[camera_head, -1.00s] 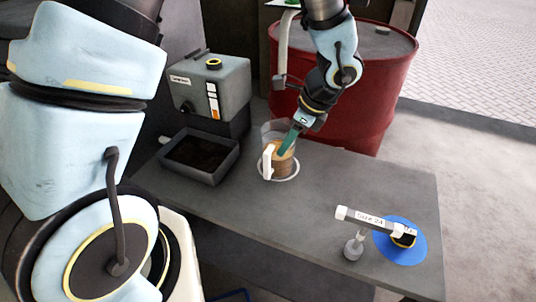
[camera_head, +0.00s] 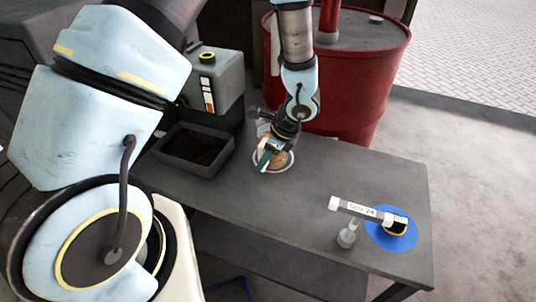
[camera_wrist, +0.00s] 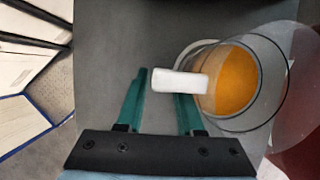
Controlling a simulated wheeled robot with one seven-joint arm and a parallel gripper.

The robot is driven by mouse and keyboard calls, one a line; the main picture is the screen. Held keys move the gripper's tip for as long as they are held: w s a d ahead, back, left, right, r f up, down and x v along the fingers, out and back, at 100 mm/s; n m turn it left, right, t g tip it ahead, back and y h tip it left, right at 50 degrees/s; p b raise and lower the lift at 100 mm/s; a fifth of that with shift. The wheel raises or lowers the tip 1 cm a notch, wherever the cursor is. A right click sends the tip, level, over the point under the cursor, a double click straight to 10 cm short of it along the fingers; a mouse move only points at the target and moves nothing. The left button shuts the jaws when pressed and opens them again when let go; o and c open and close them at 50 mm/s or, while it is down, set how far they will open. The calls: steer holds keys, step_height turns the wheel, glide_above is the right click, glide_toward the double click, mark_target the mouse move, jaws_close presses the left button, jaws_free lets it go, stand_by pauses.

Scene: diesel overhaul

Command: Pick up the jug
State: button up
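The jug (camera_wrist: 235,80) is clear and holds orange-brown liquid. It stands on the table inside a white ring, and in the head view (camera_head: 281,160) my wrist partly covers it. Its white handle (camera_wrist: 180,81) points left in the wrist view. My gripper (camera_wrist: 161,98) is open, with its two teal fingers apart. The handle's free end lies between the fingers, and the handle hides the tip of the right finger. In the head view, my gripper (camera_head: 266,159) is down at the handle side of the jug.
A dark tray (camera_head: 172,158) and a grey canister (camera_head: 215,80) stand left of the jug. A red drum (camera_head: 350,80) is behind the table. A labelled tube-like part (camera_head: 355,208) rests on a small stand and a blue disc (camera_head: 385,242) at right. The table's middle is clear.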

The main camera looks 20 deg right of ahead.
jaws_close()
stand_by(1.4)
